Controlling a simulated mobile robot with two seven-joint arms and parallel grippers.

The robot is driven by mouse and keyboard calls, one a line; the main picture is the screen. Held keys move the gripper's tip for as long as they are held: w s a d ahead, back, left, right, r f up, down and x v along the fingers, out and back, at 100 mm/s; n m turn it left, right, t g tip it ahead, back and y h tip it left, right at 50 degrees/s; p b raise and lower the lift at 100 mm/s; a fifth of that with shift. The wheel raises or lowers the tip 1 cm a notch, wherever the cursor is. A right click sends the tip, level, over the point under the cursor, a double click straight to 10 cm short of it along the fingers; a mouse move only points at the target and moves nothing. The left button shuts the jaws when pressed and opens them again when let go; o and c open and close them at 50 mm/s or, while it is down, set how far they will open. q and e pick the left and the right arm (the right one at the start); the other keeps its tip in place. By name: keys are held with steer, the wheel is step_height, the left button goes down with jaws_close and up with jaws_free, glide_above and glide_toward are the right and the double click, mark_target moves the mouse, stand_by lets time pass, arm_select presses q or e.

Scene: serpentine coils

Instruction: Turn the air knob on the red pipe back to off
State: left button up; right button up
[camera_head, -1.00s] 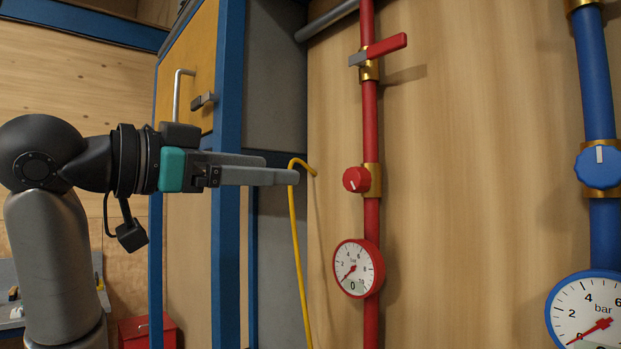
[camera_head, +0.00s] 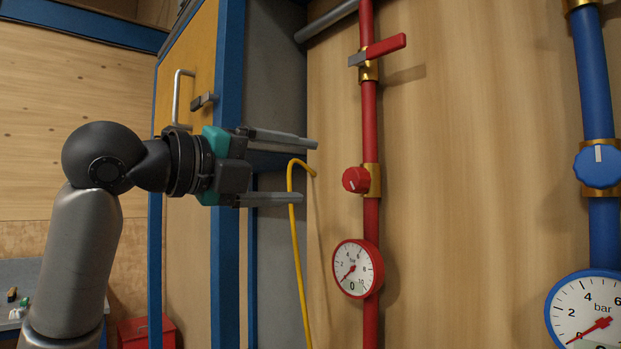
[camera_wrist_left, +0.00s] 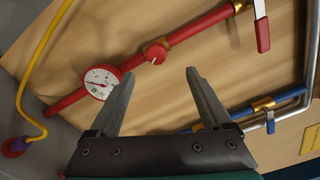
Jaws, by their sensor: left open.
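The red air knob (camera_head: 356,180) sits on a brass fitting on the vertical red pipe (camera_head: 371,120), with a pale mark on its face. It also shows in the left wrist view (camera_wrist_left: 156,52), beyond the gap between my fingers. The red pipe's gauge (camera_head: 357,268) is below the knob, its needle pointing to the lower left near zero. My left gripper (camera_head: 308,172) is open and empty, left of the knob and apart from it, fingers pointing toward the board. My right gripper is not in view.
A red lever valve (camera_head: 386,46) is higher on the red pipe. A yellow hose (camera_head: 297,240) hangs between my gripper and the red pipe. A blue pipe (camera_head: 594,80) with a blue knob (camera_head: 598,166) and gauge (camera_head: 590,315) stands at right. A cabinet (camera_head: 190,80) is behind my arm.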

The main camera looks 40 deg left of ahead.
mark_target(350, 180)
arm_select(q)
steer(key=w+m+p, duration=0.2)
steer(key=w+m, duration=0.1)
steer(key=m, duration=0.1)
steer(key=w+m+p, duration=0.2)
steer(key=w+m, duration=0.2)
steer(key=w+d+m+p, duration=0.1)
steer(key=w+m+p, duration=0.1)
steer(key=w+m, duration=0.2)
steer(key=shift+f+m+p, duration=0.25)
steer(key=shift+m+p, duration=0.1)
steer(key=shift+m, duration=0.25)
steer(key=shift+w+f+p, duration=0.15)
steer(key=shift+w+p, duration=0.15)
steer(key=shift+w, duration=0.3)
jaws_close()
